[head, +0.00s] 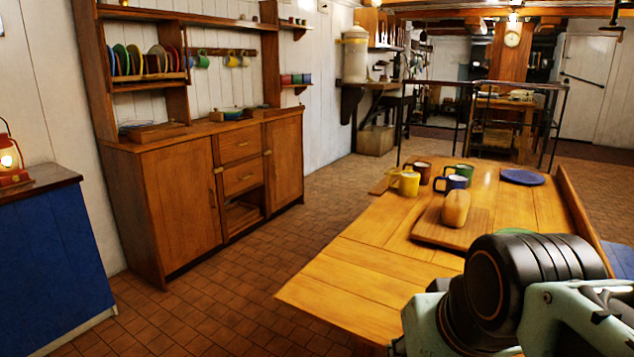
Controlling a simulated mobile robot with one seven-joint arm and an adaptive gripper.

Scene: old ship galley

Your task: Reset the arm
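My arm (508,290) shows at the bottom right of the head view as a large black ringed joint with pale green links. It is in front of the wooden table (345,285) and hides part of its near right side. My gripper is not in the picture, so I cannot see its fingers or whether it holds anything.
On the table are yellow (405,183), brown, blue and green mugs, a loaf (456,209) on a board (428,232), and a blue plate (522,177). A wooden dresser (180,205) stands left, a blue counter (55,265) far left. Tiled floor between is clear.

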